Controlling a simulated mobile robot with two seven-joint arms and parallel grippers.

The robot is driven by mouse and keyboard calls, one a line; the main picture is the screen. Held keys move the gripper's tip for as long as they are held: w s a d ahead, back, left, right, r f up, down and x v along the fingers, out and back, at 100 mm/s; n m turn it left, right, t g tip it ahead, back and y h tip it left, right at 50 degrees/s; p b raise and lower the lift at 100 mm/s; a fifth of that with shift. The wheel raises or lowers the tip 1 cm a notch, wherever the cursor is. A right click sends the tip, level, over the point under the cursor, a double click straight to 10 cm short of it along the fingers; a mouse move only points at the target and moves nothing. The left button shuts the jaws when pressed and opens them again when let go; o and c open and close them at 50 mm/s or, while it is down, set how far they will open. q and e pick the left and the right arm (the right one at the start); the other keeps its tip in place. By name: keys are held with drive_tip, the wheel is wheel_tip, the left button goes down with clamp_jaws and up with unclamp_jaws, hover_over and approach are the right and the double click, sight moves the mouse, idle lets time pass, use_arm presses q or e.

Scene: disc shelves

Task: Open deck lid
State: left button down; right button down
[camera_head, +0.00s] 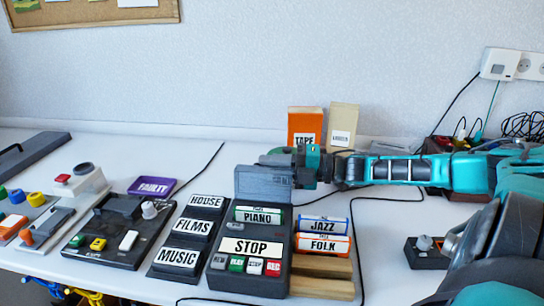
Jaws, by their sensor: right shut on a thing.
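The dark grey tape deck (236,262) stands on the white table, with a large STOP label and a row of small coloured keys on its front. Its grey lid (262,186) stands raised at the back of the deck. A cassette labelled PIANO (258,216) shows in the bay in front of the lid. My right gripper (275,161) reaches in from the right and is shut on the lid near its top edge; the gripper body hides the exact contact. My left gripper is not in view.
Cassettes labelled JAZZ (323,225) and FOLK (323,244) lie right of the deck on a wooden rack (322,287). HOUSE, FILMS and MUSIC boxes (178,257) stand left. An orange TAPE box (304,119) stands behind. A black cable crosses the table at right.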

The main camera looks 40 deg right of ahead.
drive_tip(key=shift+s+a+r+n+p, duration=0.25)
drive_tip(key=shift+n+p, duration=0.35)
drive_tip(key=shift+p, duration=0.35)
drive_tip(key=shift+s+a+f, duration=0.1)
drive_tip(key=shift+f, duration=0.1)
